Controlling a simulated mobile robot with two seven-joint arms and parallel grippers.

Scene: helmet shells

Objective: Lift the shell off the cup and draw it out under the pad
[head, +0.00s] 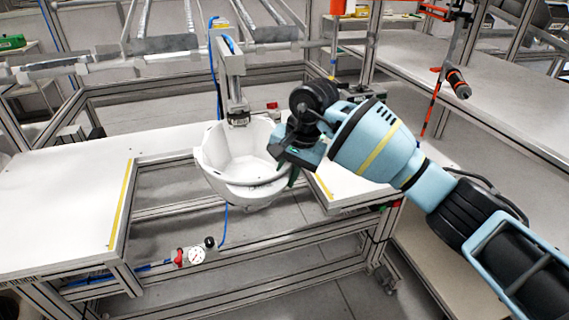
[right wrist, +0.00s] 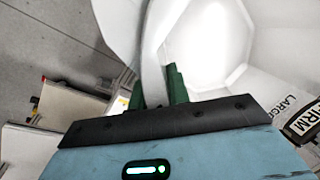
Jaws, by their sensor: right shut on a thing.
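The white helmet shell (head: 222,180) sits open side up in the gap between the white tabletops, under the pad (head: 238,117) at the foot of a grey upright arm. The pad is just above or within the shell's far rim; I cannot tell whether they touch. The cup is hidden beneath the shell. My right gripper (head: 293,174) comes in from the right and is shut on the shell's right rim. In the right wrist view the green fingers (right wrist: 157,88) pinch the white rim of the shell (right wrist: 152,50). My left gripper is not in view.
White tabletops (head: 60,200) flank the gap, each with a yellow strip (head: 121,205). A pressure gauge (head: 196,256) with a blue hose is on the frame below. An orange tool (head: 457,83) hangs at the right. The left tabletop is clear.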

